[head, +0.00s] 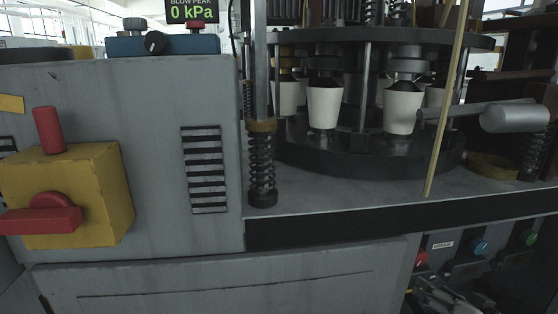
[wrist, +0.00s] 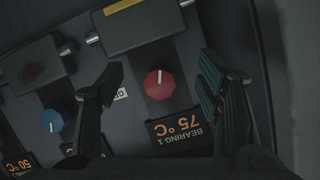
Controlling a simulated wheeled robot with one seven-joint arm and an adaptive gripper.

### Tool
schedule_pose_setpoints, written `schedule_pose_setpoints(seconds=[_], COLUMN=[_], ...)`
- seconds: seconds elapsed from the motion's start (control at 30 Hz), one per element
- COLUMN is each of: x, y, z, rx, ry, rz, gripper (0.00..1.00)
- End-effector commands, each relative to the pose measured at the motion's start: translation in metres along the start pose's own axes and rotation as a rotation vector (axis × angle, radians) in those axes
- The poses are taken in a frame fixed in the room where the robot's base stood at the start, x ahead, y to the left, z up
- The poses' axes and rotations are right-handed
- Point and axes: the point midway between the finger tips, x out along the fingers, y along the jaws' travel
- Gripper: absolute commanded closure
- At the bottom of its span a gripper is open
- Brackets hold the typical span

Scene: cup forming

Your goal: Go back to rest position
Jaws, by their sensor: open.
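My gripper (wrist: 155,95) shows in the wrist view with its two dark ribbed fingers apart and nothing between them. Past the fingers is a dark control panel with a red knob (wrist: 159,84), which appears between the fingertips. I cannot tell the exact gap between fingers and knob. In the head view part of my gripper (head: 445,296) shows low at the right, below the red knob (head: 421,259); its fingers are hard to make out there.
A blue knob (wrist: 52,121) sits left of the red one. A yellow box with a red handle (head: 62,195) stands at left. A dark turntable (head: 365,158) holds white cups (head: 324,106). A thin yellowish rod (head: 445,110) stands in front of it.

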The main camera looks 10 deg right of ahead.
Motion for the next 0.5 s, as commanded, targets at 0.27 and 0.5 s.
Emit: schedule_pose_setpoints(seconds=[0.27, 0.5], x=[0.0, -0.035], y=[-0.012, -0.041], z=[-0.019, -0.05], rx=[-0.272, -0.386], ry=[-0.367, -0.58], rz=[0.197, 0.379], gripper=[0.41, 0.41])
